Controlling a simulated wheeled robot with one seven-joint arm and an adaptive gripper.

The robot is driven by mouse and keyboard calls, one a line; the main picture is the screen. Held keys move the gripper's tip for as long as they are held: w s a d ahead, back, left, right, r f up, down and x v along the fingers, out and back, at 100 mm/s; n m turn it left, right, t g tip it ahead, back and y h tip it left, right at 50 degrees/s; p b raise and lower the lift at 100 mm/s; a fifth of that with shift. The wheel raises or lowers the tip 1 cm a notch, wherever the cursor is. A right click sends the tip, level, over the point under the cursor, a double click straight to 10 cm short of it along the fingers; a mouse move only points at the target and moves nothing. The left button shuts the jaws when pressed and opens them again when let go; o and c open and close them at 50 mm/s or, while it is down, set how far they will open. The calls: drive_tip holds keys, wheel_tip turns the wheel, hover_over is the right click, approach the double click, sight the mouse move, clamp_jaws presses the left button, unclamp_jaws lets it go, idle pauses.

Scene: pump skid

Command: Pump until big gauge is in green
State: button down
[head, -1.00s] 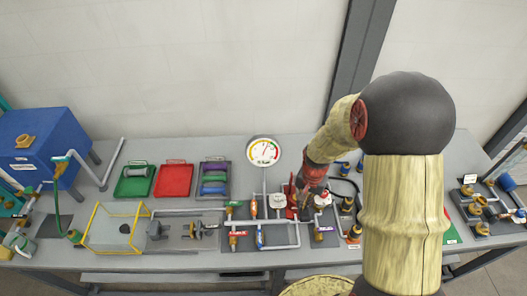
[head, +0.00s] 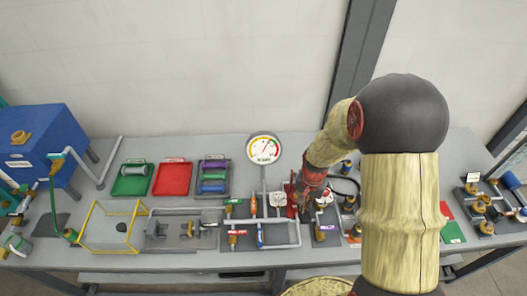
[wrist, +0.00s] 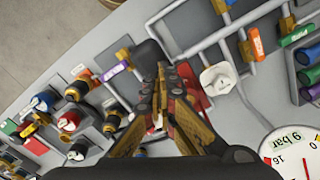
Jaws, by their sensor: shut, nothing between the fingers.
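The big gauge (head: 264,149) is a round white dial on a thin post behind the pipework. In the head view its needle leans to the upper right; I cannot tell surely whether it lies in the green. In the wrist view the gauge (wrist: 292,158) is cut off at the lower right corner. My gripper (wrist: 168,78) is shut and empty, its fingertips together beside a black rounded grip (wrist: 150,55) and a red part (wrist: 196,94), seemingly the pump. In the head view my gripper (head: 298,197) is low beside the red part, partly hidden by my arm.
Pipes with coloured, labelled valve handles (head: 253,205) lie left of my gripper. Several brass fittings (wrist: 75,92) stand close on its other side. Green, red (head: 172,178) and grey trays lie further left. A yellow-edged clear box (head: 112,228) stands at the front left.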

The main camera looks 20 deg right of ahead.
drive_tip(key=shift+f+b, duration=1.7)
drive_tip(key=shift+f, duration=0.95)
drive_tip(key=shift+r+p, duration=3.2)
drive_tip(key=shift+r, duration=1.4)
wheel_tip(320, 180, up, 5)
drive_tip(key=p, duration=0.3)
